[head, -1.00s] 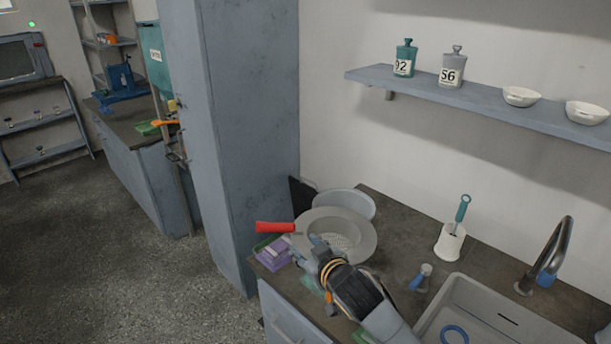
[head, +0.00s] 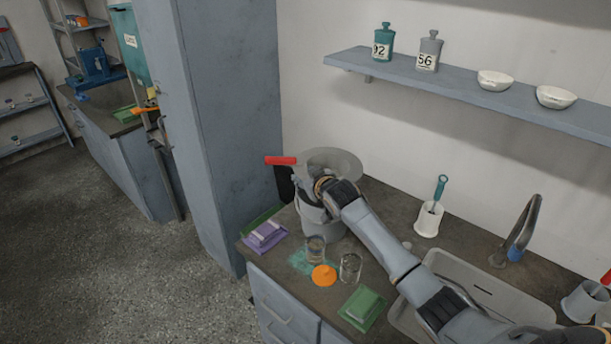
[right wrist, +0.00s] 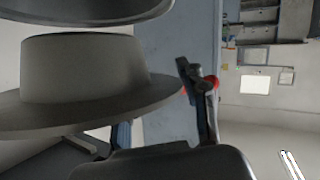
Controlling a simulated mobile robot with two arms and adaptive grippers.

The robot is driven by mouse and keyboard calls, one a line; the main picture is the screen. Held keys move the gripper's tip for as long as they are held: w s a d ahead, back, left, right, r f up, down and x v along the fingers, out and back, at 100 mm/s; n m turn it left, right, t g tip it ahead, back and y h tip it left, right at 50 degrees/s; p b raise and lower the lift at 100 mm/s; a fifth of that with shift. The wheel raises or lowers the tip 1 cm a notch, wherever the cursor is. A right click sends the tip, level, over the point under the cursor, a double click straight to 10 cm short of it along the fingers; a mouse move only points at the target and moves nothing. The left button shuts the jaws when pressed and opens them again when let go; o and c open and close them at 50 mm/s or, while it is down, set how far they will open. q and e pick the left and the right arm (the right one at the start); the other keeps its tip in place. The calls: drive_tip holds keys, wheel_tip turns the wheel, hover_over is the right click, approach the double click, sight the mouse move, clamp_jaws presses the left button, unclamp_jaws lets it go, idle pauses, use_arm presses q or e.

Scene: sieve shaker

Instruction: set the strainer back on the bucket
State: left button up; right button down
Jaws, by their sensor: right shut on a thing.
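The grey strainer (head: 345,160) has a wide rim, and its red handle (head: 281,160) sticks out to the left. My right gripper (head: 308,188) is shut on the strainer at the handle side, though the arm hides the exact grip. The grey bucket (head: 335,231) stands on the counter below the strainer, partly hidden by my arm. In the right wrist view, which is upside down, the strainer's bowl (right wrist: 85,70) is close to the bucket's dark rim (right wrist: 90,12), with a narrow gap between them. The red handle (right wrist: 212,84) shows beside a finger there. My left gripper is not in view.
A sink (head: 480,290) with a tap (head: 522,225) is at the right.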

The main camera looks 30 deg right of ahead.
drive_tip(key=shift+f+b, duration=2.35)
drive_tip(key=shift+f, duration=1.4)
drive_tip(key=shift+f, duration=0.1)
drive_tip(key=shift+s, duration=0.1)
drive_tip(key=c, duration=0.7)
unclamp_jaws()
drive_tip(key=shift+o, duration=0.2)
drive_tip(key=shift+f, duration=0.1)
